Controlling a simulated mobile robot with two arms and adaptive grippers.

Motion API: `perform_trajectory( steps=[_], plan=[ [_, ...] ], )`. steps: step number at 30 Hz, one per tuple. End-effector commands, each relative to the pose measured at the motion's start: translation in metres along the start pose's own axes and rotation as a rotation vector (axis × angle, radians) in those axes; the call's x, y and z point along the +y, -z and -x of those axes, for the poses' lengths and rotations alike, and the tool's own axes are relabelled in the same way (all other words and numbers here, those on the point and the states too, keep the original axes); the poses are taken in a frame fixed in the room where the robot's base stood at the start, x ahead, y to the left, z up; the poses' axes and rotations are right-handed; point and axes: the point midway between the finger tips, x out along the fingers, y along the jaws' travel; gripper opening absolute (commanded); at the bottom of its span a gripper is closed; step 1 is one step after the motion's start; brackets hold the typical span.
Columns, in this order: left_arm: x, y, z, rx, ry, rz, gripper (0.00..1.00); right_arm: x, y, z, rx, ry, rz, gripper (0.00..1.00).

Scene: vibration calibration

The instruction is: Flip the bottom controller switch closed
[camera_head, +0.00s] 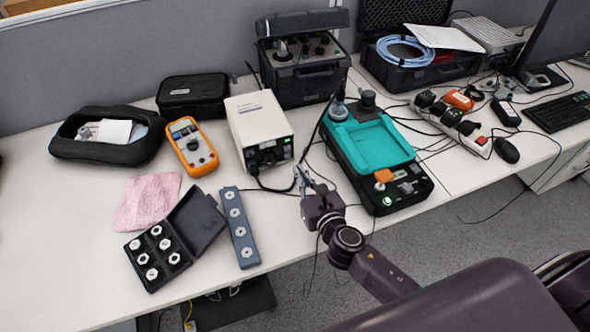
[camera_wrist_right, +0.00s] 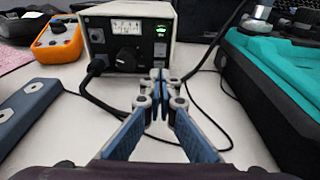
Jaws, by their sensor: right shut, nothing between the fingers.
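The white controller box (camera_head: 258,122) stands on the table, its dark front panel facing me. In the right wrist view the controller's front panel (camera_wrist_right: 103,52) shows a white display, a large black knob (camera_wrist_right: 127,55) and a green-lit switch (camera_wrist_right: 161,30) at upper right. Visible room remains between gripper and box in the head view. My left gripper is out of view.
A teal-topped black device (camera_head: 368,140) stands close on the right. A black cable (camera_head: 262,184) runs from the panel onto the table. An orange multimeter (camera_head: 190,146), a blue-grey strip (camera_head: 238,226) and a black case of hex pieces (camera_head: 160,258) lie left.

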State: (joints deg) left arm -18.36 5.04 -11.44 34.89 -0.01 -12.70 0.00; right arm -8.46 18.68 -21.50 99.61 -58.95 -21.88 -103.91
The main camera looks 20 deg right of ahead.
Motion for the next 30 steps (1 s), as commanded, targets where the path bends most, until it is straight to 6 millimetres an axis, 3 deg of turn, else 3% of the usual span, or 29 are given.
perform_trajectory(
  steps=[9, 16, 30],
  plan=[
    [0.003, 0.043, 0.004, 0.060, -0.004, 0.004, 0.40, 0.001, -0.011, 0.050, 0.002, -0.002, 0.001, 0.00],
    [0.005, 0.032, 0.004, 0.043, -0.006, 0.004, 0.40, 0.001, -0.015, 0.066, 0.001, -0.001, 0.001, 0.00],
    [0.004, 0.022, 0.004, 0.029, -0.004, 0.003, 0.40, 0.001, -0.016, 0.066, 0.000, -0.001, 0.000, 0.00]
  ],
)
